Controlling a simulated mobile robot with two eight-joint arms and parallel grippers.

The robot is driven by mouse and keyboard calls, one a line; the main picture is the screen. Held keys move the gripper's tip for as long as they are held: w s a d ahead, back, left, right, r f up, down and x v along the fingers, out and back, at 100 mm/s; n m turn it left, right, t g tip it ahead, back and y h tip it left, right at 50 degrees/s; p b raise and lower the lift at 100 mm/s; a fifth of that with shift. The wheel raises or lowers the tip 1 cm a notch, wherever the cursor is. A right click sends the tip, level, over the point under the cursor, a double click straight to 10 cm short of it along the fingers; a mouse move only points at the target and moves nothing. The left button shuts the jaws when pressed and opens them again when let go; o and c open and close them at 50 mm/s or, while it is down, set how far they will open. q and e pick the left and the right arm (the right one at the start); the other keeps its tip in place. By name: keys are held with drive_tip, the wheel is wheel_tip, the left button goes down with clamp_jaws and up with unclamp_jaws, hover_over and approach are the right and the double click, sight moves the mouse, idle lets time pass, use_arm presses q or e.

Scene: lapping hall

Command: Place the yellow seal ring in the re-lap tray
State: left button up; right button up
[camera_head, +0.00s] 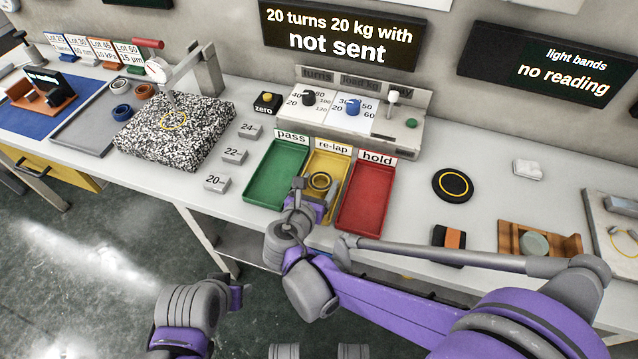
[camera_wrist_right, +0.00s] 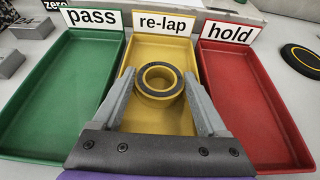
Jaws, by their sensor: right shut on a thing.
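The yellow seal ring (camera_wrist_right: 159,81), with a dark upper face, is between the fingers of my right gripper (camera_wrist_right: 158,92), which is shut on it. In the head view the ring (camera_head: 320,181) shows over the yellow re-lap tray (camera_head: 333,160), with my right gripper (camera_head: 310,187) reaching in from the front. The re-lap tray (camera_wrist_right: 160,48) lies under the ring in the wrist view; I cannot tell how high the ring is above its floor. Part of my left arm shows at the bottom left of the head view; its finger state is unclear.
The green pass tray (camera_head: 279,172) and red hold tray (camera_head: 366,196) flank the re-lap tray. Behind stands a control panel (camera_head: 360,118) with knobs. A speckled block (camera_head: 165,148) is left, a black disc (camera_head: 453,185) right. The bench right of the hold tray has free room.

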drive_tip(key=o, duration=1.3)
drive_tip(key=shift+c, duration=0.2)
drive_tip(key=shift+r, duration=0.1)
drive_tip(key=p+v, duration=0.1)
drive_tip(key=v, duration=1.1)
